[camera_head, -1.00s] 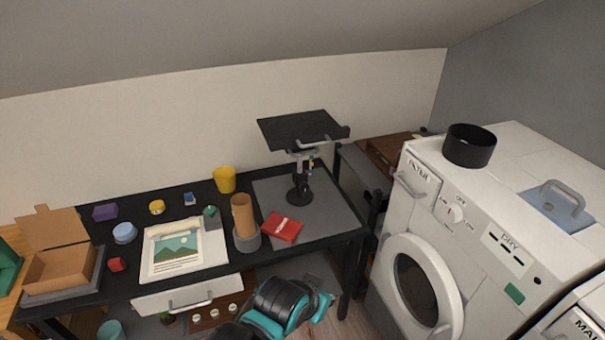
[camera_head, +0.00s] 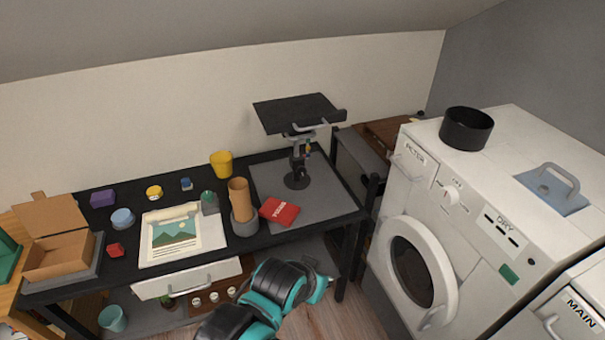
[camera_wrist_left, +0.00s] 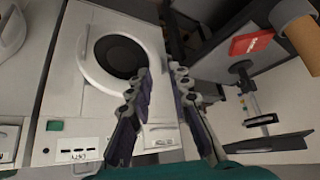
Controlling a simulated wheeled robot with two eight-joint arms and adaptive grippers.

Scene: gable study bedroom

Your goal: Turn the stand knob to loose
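The stand (camera_head: 298,165) is on the grey mat at the right end of the black desk. It has a round dark base, a short column and a tilted black top plate (camera_head: 297,112). Small coloured parts show at its column under the plate, but I cannot clearly make out the knob or its setting. In the left wrist view the stand (camera_wrist_left: 248,98) appears upside down at the right. My left gripper (camera_wrist_left: 159,70) is open and empty, its fingers apart from the stand. In the head view its fingers are not clear. My right gripper is not in view.
A red book (camera_head: 279,211) and a tan cylinder (camera_head: 239,197) in a grey holder are left of the stand. A white washer-like machine (camera_head: 450,215) stands right, with a black pot (camera_head: 466,129) on top. The desk's black front edge (camera_head: 290,236) lies between my arm and the stand.

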